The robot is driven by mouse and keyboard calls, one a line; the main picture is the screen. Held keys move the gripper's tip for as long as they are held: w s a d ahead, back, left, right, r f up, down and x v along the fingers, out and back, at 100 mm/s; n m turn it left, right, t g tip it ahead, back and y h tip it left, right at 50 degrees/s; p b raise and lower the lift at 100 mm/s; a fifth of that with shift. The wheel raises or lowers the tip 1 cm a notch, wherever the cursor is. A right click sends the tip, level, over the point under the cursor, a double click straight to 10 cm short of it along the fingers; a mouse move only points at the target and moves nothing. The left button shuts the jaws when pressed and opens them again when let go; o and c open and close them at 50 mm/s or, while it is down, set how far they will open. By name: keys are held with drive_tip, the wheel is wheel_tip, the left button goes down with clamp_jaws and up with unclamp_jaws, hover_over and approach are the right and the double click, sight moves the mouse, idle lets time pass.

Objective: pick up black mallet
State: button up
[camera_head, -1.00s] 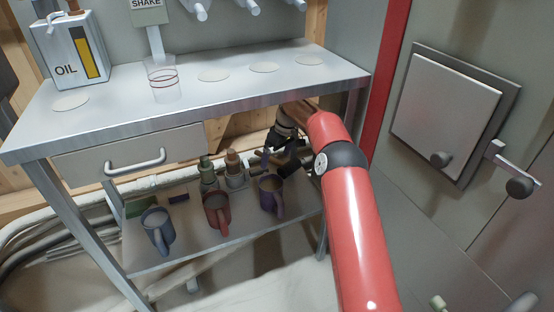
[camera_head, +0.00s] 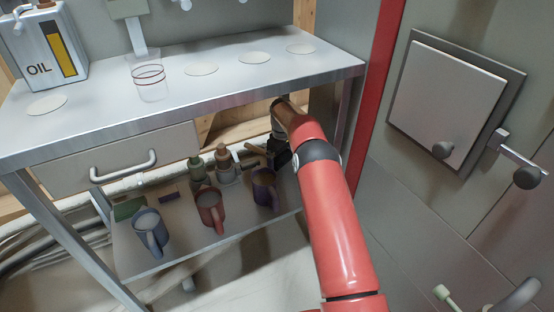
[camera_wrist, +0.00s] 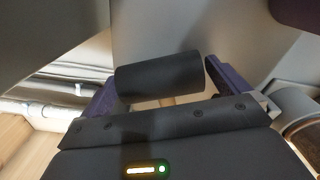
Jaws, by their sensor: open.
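The black mallet shows in the wrist view as a black cylindrical head (camera_wrist: 160,75) with a short bit of pale wooden handle (camera_wrist: 168,101) below it. My gripper (camera_wrist: 163,82) is open, with one purple finger on each side of the head. The head lies between the fingers; I cannot tell whether either touches it. In the head view my gripper (camera_head: 279,150) is under the tabletop, above the right end of the lower shelf (camera_head: 190,248). There my arm and the clutter hide most of the mallet.
Green-topped (camera_head: 196,170) and brown-topped bottles (camera_head: 225,165) stand behind. The metal tabletop (camera_head: 200,95) is close above my forearm, with a table leg at right.

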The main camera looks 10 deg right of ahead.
drive_tip(key=shift+r, duration=0.1)
drive_tip(key=c, duration=1.4)
wheel_tip(320, 180, up, 9)
drive_tip(key=shift+r+p, duration=0.2)
drive_tip(key=shift+p, duration=0.1)
drive_tip(key=shift+c, duration=0.2)
drive_tip(key=shift+t+y, duration=0.5)
drive_tip(key=shift+t, duration=0.1)
wheel_tip(320, 180, down, 9)
drive_tip(key=b, duration=1)
drive_tip(key=shift+s+d+r, duration=0.1)
drive_tip(key=shift+s+r, duration=0.05)
drive_tip(key=shift+r, duration=0.05)
drive_tip(key=shift+f, duration=0.55)
drive_tip(key=o, duration=1.4)
drive_tip(key=shift+f, duration=0.1)
